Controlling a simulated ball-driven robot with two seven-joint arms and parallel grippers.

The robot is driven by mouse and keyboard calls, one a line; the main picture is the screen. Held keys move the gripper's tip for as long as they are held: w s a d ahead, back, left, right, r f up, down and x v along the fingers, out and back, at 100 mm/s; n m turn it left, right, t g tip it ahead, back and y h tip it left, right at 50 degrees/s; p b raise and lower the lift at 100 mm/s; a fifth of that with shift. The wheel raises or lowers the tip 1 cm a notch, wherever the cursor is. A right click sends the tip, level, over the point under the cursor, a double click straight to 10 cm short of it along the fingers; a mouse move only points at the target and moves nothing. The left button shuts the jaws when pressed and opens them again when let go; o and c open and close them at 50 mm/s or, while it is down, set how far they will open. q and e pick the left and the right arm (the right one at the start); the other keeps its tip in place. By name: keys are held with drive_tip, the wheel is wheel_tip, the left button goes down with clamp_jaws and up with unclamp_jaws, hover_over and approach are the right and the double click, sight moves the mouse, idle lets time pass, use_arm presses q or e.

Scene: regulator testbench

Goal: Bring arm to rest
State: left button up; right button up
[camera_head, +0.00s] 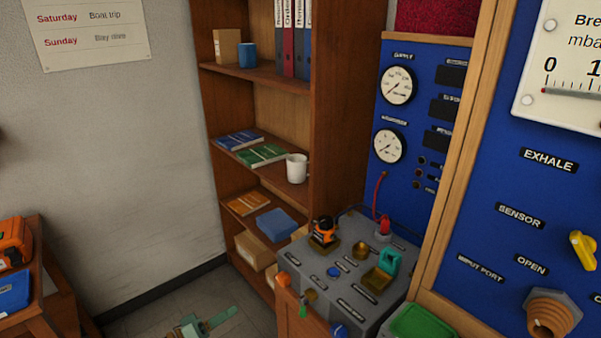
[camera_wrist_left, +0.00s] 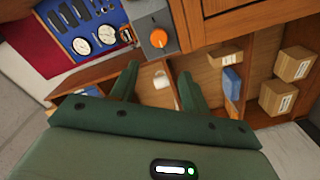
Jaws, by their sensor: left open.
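My left gripper (camera_head: 212,322) shows at the bottom of the head view, low over the floor and apart from the bookcase and the bench. In the left wrist view its two dark green fingers (camera_wrist_left: 159,82) stand apart with nothing held between them. A white mug (camera_wrist_left: 161,80) shows beyond the gap between the fingers, at a distance. My right gripper is in neither view.
A wooden bookcase (camera_head: 328,120) with the white mug (camera_head: 297,168) stands behind. The grey test bench (camera_head: 337,278) with fittings and the blue gauge panel (camera_head: 405,125) are at the right. A wooden stand with cases (camera_head: 14,290) is at the left. Floor (camera_head: 165,312) lies between.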

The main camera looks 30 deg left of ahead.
use_arm(q)
drive_tip(key=s+a+f+m+g+y, duration=0.2)
drive_tip(key=s+f+m+g+y, duration=0.4)
drive_tip(key=f, duration=0.6)
drive_tip(key=s+a+f+m+g+y, duration=0.1)
drive_tip(key=s+f+m+g, duration=0.25)
drive_tip(key=s+f, duration=0.6)
drive_tip(key=s+d+f+g, duration=0.2)
drive_tip(key=s+d+f, duration=0.2)
drive_tip(key=s+d, duration=0.2)
drive_tip(key=s+d+f+m+g+b, duration=0.1)
drive_tip(key=s+d+f+g, duration=0.1)
drive_tip(key=s+d+f, duration=0.3)
drive_tip(key=s+d+f+g+b, duration=0.1)
drive_tip(key=s+d+f, duration=0.3)
drive_tip(key=s, duration=0.7)
drive_tip(key=d+g, duration=0.1)
drive_tip(key=d, duration=0.1)
drive_tip(key=shift+s+d+f, duration=0.25)
drive_tip(key=shift+d+f, duration=0.05)
drive_tip(key=shift+d, duration=0.05)
drive_tip(key=shift+c, duration=0.4)
